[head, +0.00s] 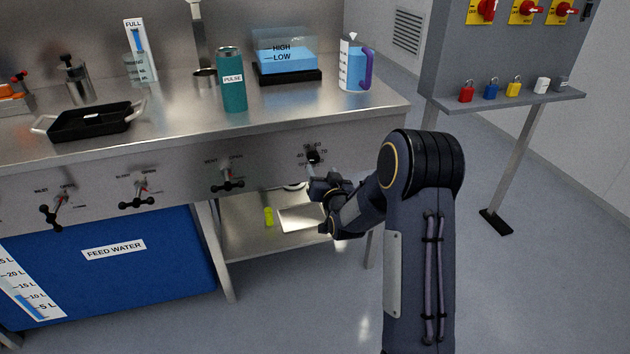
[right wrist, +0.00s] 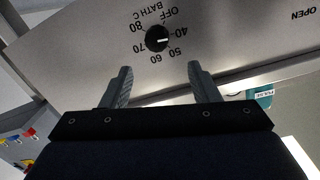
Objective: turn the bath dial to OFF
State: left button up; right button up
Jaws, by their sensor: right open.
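The bath dial (right wrist: 157,39) is a small round black knob on the steel front panel, under the words BATH C. Its white mark points between 40 and 50 in the right wrist view, away from OFF. In the head view the dial (head: 314,157) sits at the right end of the panel. My right gripper (head: 314,176) is just in front of and below it. In the right wrist view its two fingers (right wrist: 160,72) are apart and empty, with the dial beyond the tips, between their lines. The fingers do not appear to touch the dial. My left gripper is not in view.
Several valve handles, one nearby (head: 227,179), line the panel to the left. A teal PULSE bottle (head: 235,92), a water bath (head: 286,64) and a jug (head: 355,70) stand on the bench above. A shelf (head: 250,235) is below.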

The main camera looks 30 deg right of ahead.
aim_at(315, 160)
jog(key=shift+t, duration=0.3)
jog(key=x, duration=0.3)
jog(key=f+x, duration=0.1)
jog(key=x, duration=0.4)
jog(key=shift+w+d+f+b, duration=0.2)
jog(key=shift+w+b, duration=0.05)
jog(key=shift+b, duration=0.05)
jog(key=c, duration=1)
